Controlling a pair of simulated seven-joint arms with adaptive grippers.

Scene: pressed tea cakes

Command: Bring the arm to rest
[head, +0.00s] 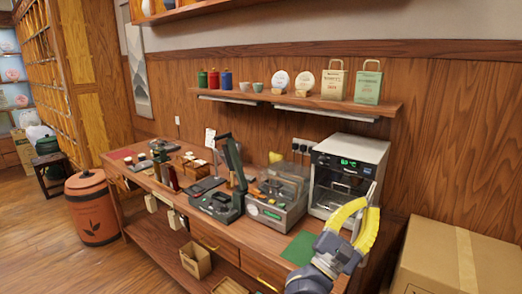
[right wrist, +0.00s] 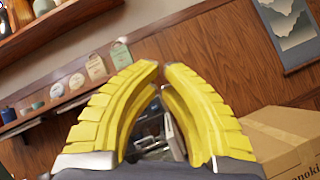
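My right gripper (head: 367,206) has yellow ribbed fingers and is raised in front of the table's right end, before the steel oven-like machine (head: 346,165). In the right wrist view the fingers (right wrist: 161,68) curve inward and their tips nearly meet, with a thin gap. Nothing is held between them. My left gripper is not in view. The arm behind the right gripper is mostly cut off at the bottom of the head view.
The wooden table (head: 150,183) carries a grey press (head: 275,208), an open green-lidded device (head: 216,206) and small tools. A green mat (head: 299,248) lies near the right gripper. A cardboard box (head: 435,262) stands at right. A wall shelf (head: 300,101) hangs above.

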